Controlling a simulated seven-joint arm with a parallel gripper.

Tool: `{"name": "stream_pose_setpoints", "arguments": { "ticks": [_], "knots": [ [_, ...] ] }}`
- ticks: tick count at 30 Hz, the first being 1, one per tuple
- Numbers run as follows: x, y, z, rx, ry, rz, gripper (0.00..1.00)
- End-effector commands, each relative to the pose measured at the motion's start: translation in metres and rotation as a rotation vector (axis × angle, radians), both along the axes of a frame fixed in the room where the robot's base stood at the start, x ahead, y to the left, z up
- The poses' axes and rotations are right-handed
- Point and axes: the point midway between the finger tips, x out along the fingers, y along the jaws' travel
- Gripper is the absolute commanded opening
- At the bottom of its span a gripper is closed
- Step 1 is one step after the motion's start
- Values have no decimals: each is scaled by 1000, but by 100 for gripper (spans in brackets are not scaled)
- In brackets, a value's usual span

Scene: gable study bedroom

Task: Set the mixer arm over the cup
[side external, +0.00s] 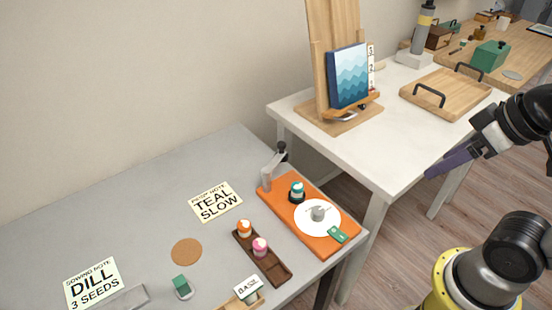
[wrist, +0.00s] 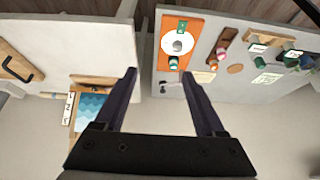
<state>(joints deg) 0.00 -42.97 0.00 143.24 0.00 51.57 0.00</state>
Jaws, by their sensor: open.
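An orange board (side external: 275,187) lies at the right end of the grey desk, and it also shows in the wrist view (wrist: 163,50). At its back left corner stands a grey arm with a black knob (side external: 268,172), which looks like the mixer arm. A white disc (side external: 333,224) lies on the board with a small grey cup-like piece (side external: 318,213) at its middle. A teal-and-white pot (side external: 297,188) in a dark holder sits between them. My gripper (side external: 430,174) is open and empty, high and well right of the board. It also shows in the wrist view (wrist: 159,73).
A dark tray (side external: 276,269) with an orange-topped and a pink-topped pot is left of the board. The white table (side external: 395,165) behind holds a wooden easel (side external: 335,60) and a handled tray (side external: 445,95).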

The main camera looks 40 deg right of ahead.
Motion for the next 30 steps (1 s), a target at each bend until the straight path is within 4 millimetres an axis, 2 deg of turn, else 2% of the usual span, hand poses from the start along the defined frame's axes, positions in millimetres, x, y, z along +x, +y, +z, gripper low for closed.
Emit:
{"name": "stream_pose_setpoints", "arguments": {
  "ticks": [5, 8, 11, 15, 21, 25, 30],
  "knots": [
    [-4, 0, 2, 25, 23, -47, 64],
    [4, 0, 29, 47, -3, -88, 64],
    [23, 0, 60, 71, -2, -131, 64],
    [62, 2, 100, 101, 24, -190, 64],
    [132, 5, 137, 133, 85, -261, 64],
    [181, 8, 146, 145, 128, -301, 64],
    [244, 12, 139, 153, 191, -343, 64]
  ]
}}
